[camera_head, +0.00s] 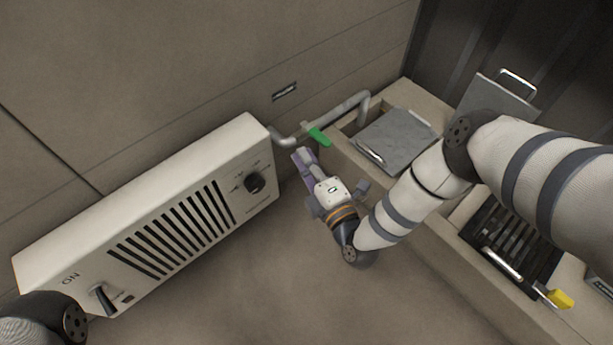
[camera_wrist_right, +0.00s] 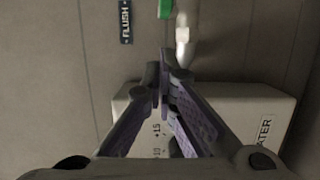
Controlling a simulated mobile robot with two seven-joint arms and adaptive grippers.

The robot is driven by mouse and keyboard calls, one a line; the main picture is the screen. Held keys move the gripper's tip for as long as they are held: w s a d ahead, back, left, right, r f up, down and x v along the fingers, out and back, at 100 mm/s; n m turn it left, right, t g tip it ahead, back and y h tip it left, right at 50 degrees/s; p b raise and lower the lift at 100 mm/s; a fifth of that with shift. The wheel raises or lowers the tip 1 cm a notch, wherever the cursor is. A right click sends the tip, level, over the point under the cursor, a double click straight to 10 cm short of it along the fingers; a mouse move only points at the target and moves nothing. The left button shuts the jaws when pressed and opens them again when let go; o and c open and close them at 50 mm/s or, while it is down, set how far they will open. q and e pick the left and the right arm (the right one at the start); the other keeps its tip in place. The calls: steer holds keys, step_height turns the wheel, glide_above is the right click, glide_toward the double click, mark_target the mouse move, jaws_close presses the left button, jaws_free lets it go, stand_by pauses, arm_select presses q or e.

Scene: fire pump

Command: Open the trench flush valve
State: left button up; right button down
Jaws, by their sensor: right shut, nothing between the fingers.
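The flush valve has a green lever handle (camera_head: 318,136) on a grey pipe (camera_head: 350,108) that runs from the wall into the trench. In the right wrist view the green handle (camera_wrist_right: 165,8) shows at the top edge, beside the pipe (camera_wrist_right: 183,40). My right gripper (camera_head: 303,156) is shut and empty, just below and left of the handle in the head view, apart from it. Its fingertips (camera_wrist_right: 164,85) meet in the right wrist view, short of the handle. My left gripper is out of view; only part of that arm shows at the lower left.
A white heater box (camera_head: 150,215) with a knob (camera_head: 254,183) stands along the wall, left of my right gripper. A FLUSH label (camera_head: 284,91) is on the wall. The trench (camera_head: 408,98) has a grey lid (camera_head: 395,138), a dark grate (camera_head: 510,243) and a yellow item (camera_head: 561,299).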

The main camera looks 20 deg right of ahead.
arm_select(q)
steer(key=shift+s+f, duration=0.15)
arm_select(e)
steer(key=shift+w+d, duration=0.2)
steer(key=shift+d, duration=0.35)
steer(key=shift+w+d, duration=0.15)
steer(key=shift+d, duration=0.35)
